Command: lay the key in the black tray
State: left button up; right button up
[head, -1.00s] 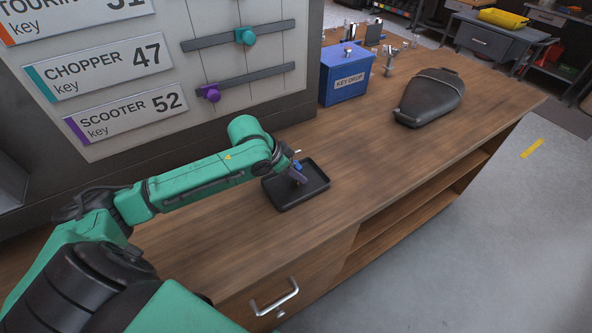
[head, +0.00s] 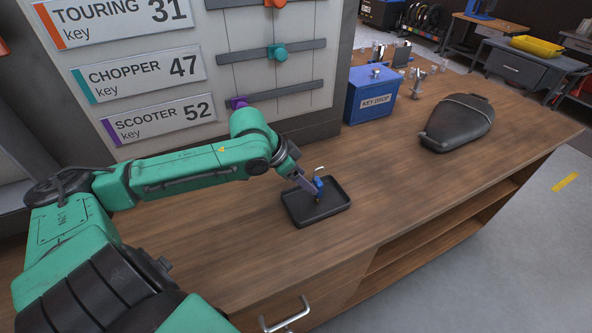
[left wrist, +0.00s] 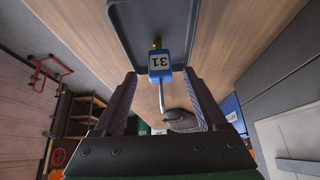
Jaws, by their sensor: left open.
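The key has a blue tag marked 31 (left wrist: 159,65), a brass end and a bent silver rod. In the head view the key (head: 319,184) stands roughly upright over the floor of the black tray (head: 338,206), brass end down; I cannot tell if it touches. The tray lies on the wooden counter and also shows in the left wrist view (left wrist: 120,18). My left gripper (head: 307,184) is open at the tray's left side, its fingers on either side of the key with gaps between. My right gripper is not in view.
A blue key drop box (head: 372,97) and a dark motorcycle seat (head: 458,122) stand farther back on the counter (head: 410,185). A key board (head: 160,70) with coloured pegs rises at the left. Bare wood surrounds the tray.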

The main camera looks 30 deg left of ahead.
pick_arm(q)
jog(key=v, duration=0.5)
jog(key=shift+d+r, duration=0.1)
dwell(0.4)
